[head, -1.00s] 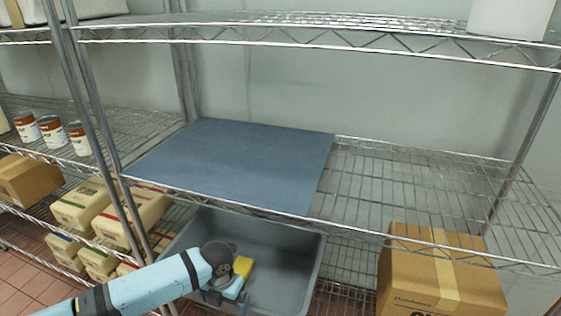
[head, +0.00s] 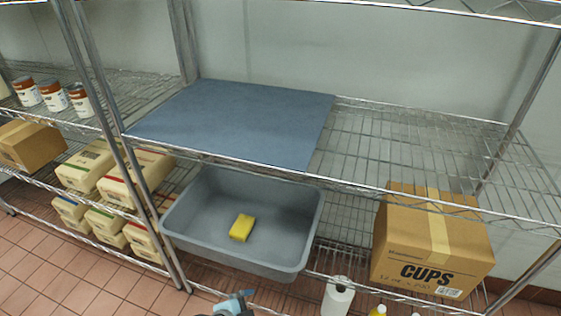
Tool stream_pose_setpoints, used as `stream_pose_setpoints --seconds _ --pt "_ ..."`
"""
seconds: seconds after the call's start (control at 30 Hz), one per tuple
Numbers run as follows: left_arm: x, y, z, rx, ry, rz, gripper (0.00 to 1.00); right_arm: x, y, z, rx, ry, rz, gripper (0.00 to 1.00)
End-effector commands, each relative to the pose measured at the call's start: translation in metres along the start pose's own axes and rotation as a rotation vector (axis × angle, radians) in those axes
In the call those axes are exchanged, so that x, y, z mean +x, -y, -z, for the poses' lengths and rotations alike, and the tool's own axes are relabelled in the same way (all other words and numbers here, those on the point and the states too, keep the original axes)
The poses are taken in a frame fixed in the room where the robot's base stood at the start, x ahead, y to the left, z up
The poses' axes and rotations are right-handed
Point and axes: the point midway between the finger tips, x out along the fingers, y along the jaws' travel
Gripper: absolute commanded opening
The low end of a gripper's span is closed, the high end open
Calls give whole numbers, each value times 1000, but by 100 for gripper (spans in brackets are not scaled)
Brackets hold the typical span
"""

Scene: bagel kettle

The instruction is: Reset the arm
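A light blue and dark part of my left arm (head: 236,303) shows at the bottom edge, in front of and below the grey bin. The fingers of my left gripper cannot be made out, so its opening is unclear. My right gripper is not in view. A yellow sponge (head: 242,228) lies on the floor of the grey bin (head: 285,257), apart from my arm.
A blue mat (head: 240,120) covers the left part of the wire shelf above the bin. A cups box (head: 433,245) stands at right. A white bottle (head: 337,297) and yellow-topped items are low at the front.

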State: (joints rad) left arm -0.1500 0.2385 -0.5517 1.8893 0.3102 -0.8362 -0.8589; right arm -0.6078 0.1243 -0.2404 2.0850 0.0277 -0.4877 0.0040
Motion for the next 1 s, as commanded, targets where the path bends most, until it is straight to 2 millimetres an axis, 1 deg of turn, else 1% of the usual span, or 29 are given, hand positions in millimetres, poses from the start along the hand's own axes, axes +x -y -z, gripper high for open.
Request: stream_pose_setpoints --seconds 0.03,0.1,0.2,0.3,0.5,0.53,0.57,0.67,0.87,1.0 --pt "-11 -9 -10 -145 -1 46 100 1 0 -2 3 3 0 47" --pt "-25 -14 -24 -330 -5 117 100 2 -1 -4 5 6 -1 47" --pt "-45 -20 -44 -540 -12 202 100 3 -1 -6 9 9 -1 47" --pt "-64 -27 -63 -709 -20 276 100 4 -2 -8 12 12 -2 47" --pt "-104 -42 -97 -984 -43 409 100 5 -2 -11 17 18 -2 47" --pt "-112 -38 -95 -1002 -48 422 100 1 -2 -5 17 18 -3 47" --pt "-118 -32 -86 -990 -50 419 100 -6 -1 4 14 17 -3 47" --pt "-130 -25 -76 -979 -49 420 100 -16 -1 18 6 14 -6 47" --pt "-160 -9 -54 -959 -48 426 100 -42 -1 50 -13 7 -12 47" --pt "-187 4 -34 -942 -48 432 100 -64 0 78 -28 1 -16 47"
